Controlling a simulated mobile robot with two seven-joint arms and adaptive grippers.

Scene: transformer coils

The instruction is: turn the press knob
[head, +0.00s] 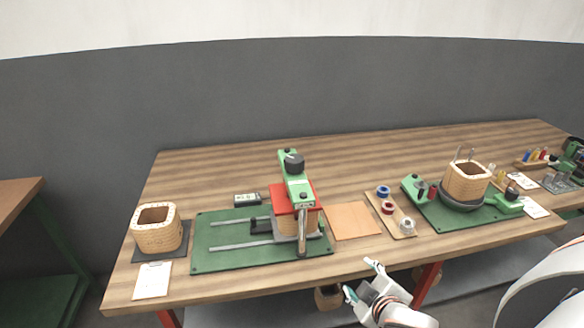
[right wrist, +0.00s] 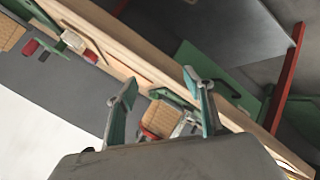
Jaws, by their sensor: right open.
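The press is green and red and stands on a green base plate (head: 215,258) in the middle of the table in the head view. Its dark round knob (head: 294,158) sits on top of the green upper arm (head: 298,185). A wound coil under the red plate (head: 282,197) is partly hidden. My right gripper (head: 361,280) is open and empty, low in front of the table's front edge, to the right of and well apart from the knob. Its two fingers also show in the right wrist view (right wrist: 160,95), with nothing between them. My left gripper is not in view.
A coil (head: 157,230) stands on a dark mat at left, with a white card (head: 152,281) before it. An orange sheet (head: 352,220) and a spool board (head: 402,228) lie right of the press. Another coil (head: 467,181) stands in a winding station. The table's back strip is clear.

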